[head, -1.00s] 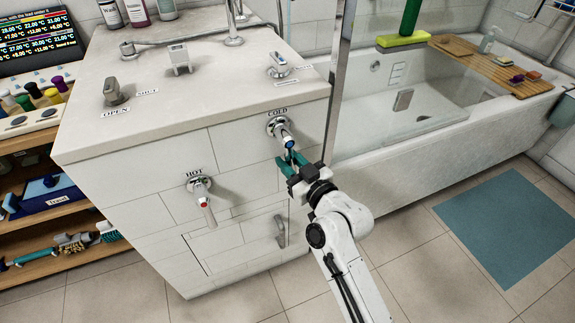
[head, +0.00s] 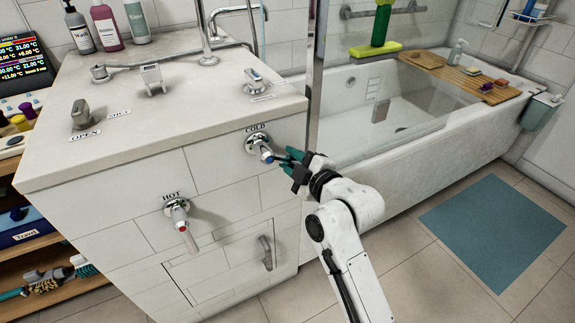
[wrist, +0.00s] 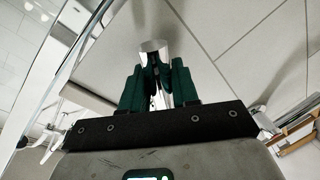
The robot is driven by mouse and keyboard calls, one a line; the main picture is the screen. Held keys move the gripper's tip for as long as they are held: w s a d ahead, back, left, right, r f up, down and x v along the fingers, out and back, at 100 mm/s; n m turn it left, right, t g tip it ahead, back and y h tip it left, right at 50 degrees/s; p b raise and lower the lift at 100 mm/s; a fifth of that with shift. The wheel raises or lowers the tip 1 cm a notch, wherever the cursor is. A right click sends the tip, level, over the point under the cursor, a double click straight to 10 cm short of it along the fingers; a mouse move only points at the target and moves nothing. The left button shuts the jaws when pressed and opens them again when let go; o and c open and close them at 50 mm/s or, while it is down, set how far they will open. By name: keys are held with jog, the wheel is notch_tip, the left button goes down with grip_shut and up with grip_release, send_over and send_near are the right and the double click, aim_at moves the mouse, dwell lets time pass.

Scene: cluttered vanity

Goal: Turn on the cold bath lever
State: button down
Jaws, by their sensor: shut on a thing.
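The cold lever (head: 265,152) is a chrome handle with a blue mark, on the front of the tiled cabinet just below the COLD label (head: 256,129). It points right and slightly down. My gripper (head: 286,157) has its green fingers shut on the lever's outer end, from the right side. In the wrist view, the chrome cold lever (wrist: 154,48) shows between the two green fingers (wrist: 156,90); its gripped part is partly hidden by them.
The hot lever (head: 181,224), with a red mark, hangs down at the lower left. A cabinet door handle (head: 266,253) is below. A glass panel's metal post (head: 316,70) stands close to the right of the cold lever.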

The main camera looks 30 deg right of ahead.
jog(key=shift+d+r+n+p, duration=0.15)
jog(key=shift+r+n+p, duration=0.05)
jog(key=shift+r+n, duration=0.25)
jog(key=shift+d+r+n+p, duration=0.2)
jog(key=shift+r+n, duration=0.1)
jog(key=shift+n, duration=0.25)
jog(key=c, duration=1)
grip_release()
jog(key=s+r+p, duration=0.1)
jog(key=s+r, duration=0.1)
jog(key=s, duration=0.8)
jog(key=shift+s+d, duration=0.3)
jog(key=shift+d, duration=0.05)
jog(key=shift+f, duration=0.15)
